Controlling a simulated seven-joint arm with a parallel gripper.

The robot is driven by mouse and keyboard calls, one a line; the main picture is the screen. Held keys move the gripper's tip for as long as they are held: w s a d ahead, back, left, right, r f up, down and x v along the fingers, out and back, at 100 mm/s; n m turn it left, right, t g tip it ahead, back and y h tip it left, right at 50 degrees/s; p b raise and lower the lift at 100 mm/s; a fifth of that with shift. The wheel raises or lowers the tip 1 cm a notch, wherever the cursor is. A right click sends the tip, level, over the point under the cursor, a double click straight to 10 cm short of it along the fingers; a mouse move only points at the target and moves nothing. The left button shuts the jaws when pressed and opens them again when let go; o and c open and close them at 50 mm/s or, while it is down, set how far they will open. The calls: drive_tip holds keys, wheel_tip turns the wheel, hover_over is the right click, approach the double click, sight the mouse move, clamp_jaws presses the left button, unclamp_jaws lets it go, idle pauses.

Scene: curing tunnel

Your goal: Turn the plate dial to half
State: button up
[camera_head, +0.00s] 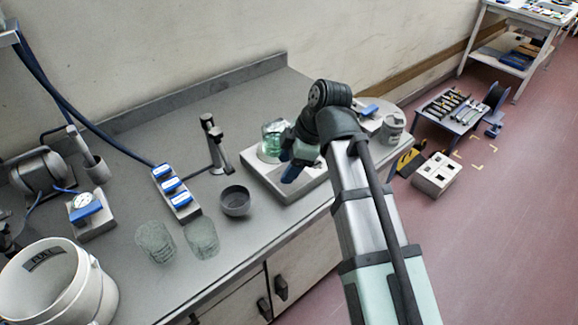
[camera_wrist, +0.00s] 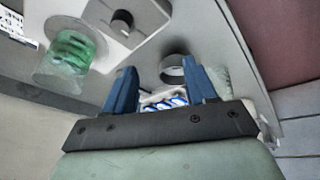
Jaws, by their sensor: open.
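The grey plate (camera_head: 256,182) stands on the bench in the head view, with a beaker of green liquid (camera_head: 273,140) on its far side. A dark round knob (camera_wrist: 122,22), which looks like the dial, sits on the plate. Its setting is too small to read. My gripper (camera_head: 291,172) is above the plate in the head view and hides part of it. In the wrist view my gripper (camera_wrist: 161,78) is open and empty, with the knob apart from the blue fingers.
A dark bowl (camera_head: 236,201) stands left of the plate, near a black stand (camera_head: 215,150) and a block with blue switches (camera_head: 176,193). Two clear cups (camera_head: 155,242) and a white bucket (camera_head: 60,285) are further left. A can (camera_head: 392,127) stands right of the plate.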

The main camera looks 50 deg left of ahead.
drive_tip(key=w+a+r+n+t+h, duration=0.2)
drive_tip(key=w+a+r+n+h, duration=0.2)
drive_tip(key=a+r, duration=0.15)
drive_tip(key=shift+t, duration=0.3)
drive_tip(key=f, duration=0.8)
drive_tip(key=d+f, duration=0.1)
drive_tip(key=f, duration=0.3)
drive_tip(key=shift+f, duration=0.4)
drive_tip(key=shift+c, duration=0.3)
clamp_jaws()
